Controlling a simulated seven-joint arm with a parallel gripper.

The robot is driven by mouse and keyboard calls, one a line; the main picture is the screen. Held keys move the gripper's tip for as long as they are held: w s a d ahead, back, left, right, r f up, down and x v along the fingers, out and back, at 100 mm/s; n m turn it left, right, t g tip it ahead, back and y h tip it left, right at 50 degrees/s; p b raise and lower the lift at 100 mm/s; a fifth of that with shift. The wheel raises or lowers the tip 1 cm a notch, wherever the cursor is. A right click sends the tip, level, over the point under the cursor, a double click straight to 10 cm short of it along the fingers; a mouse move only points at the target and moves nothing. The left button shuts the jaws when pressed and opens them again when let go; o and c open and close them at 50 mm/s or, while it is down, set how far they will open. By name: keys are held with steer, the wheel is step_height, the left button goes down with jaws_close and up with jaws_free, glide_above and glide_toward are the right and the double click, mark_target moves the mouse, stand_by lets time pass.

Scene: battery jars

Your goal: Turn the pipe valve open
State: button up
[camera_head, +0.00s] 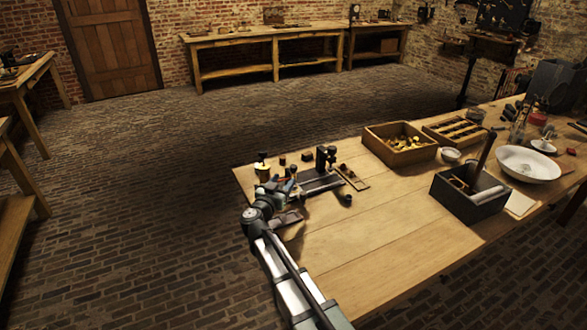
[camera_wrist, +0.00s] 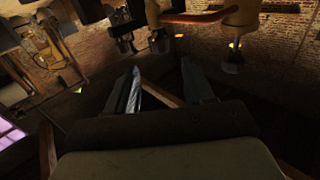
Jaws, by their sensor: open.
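My gripper (camera_wrist: 162,82) is open and empty in the wrist view, its two fingers apart with dark space between them. A copper-coloured pipe (camera_wrist: 195,17) runs across the top of that view, beyond the fingertips. It meets a cream-yellow jar (camera_wrist: 243,12) with a dark fitting below it in the picture. I cannot tell which part is the valve handle or how it is turned. The arm and clutter hide the details there.
Dark blocks and a metal rail (camera_head: 318,182) lie right of my gripper on the wooden table (camera_head: 385,235). Farther right are a wooden box of brass pieces (camera_head: 373,145), a dark tool crate (camera_head: 447,203) and a white bowl (camera_head: 528,165). The table's front middle is clear.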

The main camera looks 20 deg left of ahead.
mark_target(292, 170)
steer(key=w, duration=0.9)
steer(key=shift+w+d, duration=0.35)
steer(key=shift+c, duration=0.4)
steer(key=c, duration=0.8)
